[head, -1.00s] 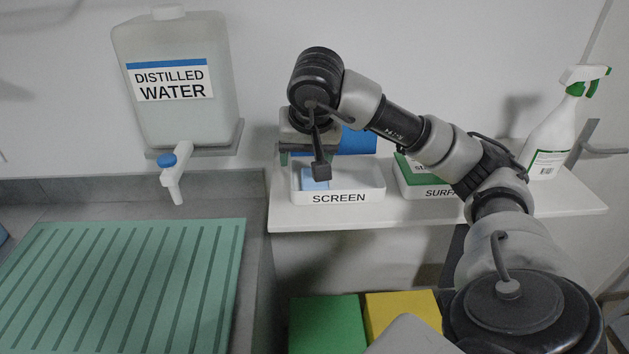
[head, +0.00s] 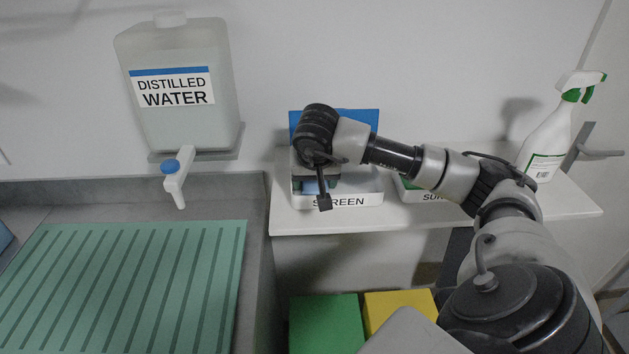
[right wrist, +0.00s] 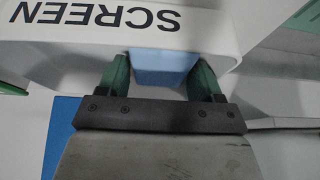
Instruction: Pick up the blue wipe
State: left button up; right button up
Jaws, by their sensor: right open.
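The blue wipe (right wrist: 163,66) lies in the white tray labelled SCREEN (head: 360,188), and only a small blue part of the wipe (head: 309,187) shows in the head view, behind my wrist. My right gripper (right wrist: 160,74) is open, with one green finger on each side of the wipe in the right wrist view. I cannot tell whether the fingers touch it. In the head view my right arm covers most of this gripper. My left gripper is out of view.
A second white tray (head: 417,194) stands to the right on the white shelf (head: 540,207), with a spray bottle (head: 548,135) beyond it. A blue panel (head: 358,117) stands behind the SCREEN tray. A distilled water tank (head: 183,120) hangs left, above a green ribbed mat (head: 130,285).

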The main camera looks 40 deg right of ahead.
jog(key=shift+f, duration=0.1)
jog(key=shift+c, duration=0.5)
jog(key=c, duration=0.5)
jog(key=shift+o, duration=0.2)
jog(key=shift+r, duration=0.45)
jog(key=r, duration=0.1)
jog(key=r+b, duration=0.2)
jog(key=shift+s+d+r, duration=0.25)
jog(key=shift+d, duration=0.05)
jog(key=s+d+r+b, duration=0.3)
jog(key=s+d+r, duration=0.3)
jog(key=s, duration=0.3)
jog(key=shift+d+r+b, duration=0.15)
jog(key=shift+r+b, duration=0.15)
jog(key=shift+r, duration=0.05)
